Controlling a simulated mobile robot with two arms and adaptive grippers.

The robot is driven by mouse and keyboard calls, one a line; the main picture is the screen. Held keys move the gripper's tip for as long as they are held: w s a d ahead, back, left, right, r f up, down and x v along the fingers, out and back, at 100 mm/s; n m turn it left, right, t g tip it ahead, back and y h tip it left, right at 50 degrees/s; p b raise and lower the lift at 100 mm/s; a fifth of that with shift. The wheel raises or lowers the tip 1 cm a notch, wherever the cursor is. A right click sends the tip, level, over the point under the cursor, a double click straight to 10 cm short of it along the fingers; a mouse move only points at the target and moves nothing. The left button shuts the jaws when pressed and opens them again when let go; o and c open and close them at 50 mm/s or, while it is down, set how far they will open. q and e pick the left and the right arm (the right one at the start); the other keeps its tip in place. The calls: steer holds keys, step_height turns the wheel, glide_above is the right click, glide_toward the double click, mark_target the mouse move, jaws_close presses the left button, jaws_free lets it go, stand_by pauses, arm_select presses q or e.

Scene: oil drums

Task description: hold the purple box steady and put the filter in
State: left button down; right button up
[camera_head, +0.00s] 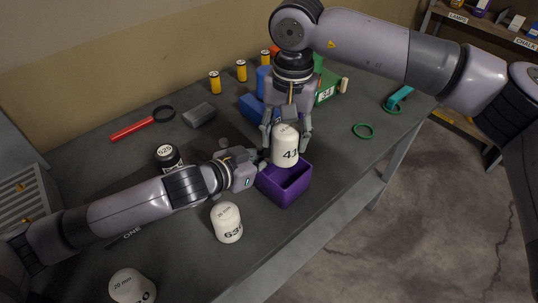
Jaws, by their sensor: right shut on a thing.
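The purple box (283,189) stands on the table near its front edge, with its open top up. My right gripper (288,138) points down and is shut on a white cylinder marked 41 (285,150), which looks like the filter. The cylinder is upright at the box's back edge, its lower end over or just inside the opening; I cannot tell which. My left gripper (262,162) is at the box's back left corner. Its fingers are small and partly hidden, so whether they grip the wall is unclear.
White cylinders stand at the front (227,222) and front left (132,287), and a black-and-white one (167,156) behind my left arm. A magnifier (145,123), a grey block (199,115) and yellow cans (241,71) are at the back. A green ring (363,131) lies right, with clear table around it.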

stand_by(0.5)
steer(key=shift+f, duration=0.7)
steer(key=shift+f, duration=0.4)
steer(key=shift+f, duration=1.15)
arm_select(q)
steer(key=shift+s, duration=0.1)
arm_select(e)
steer(key=shift+f, duration=0.1)
arm_select(q)
steer(key=shift+d, duration=0.1)
arm_select(e)
steer(key=shift+f, duration=0.2)
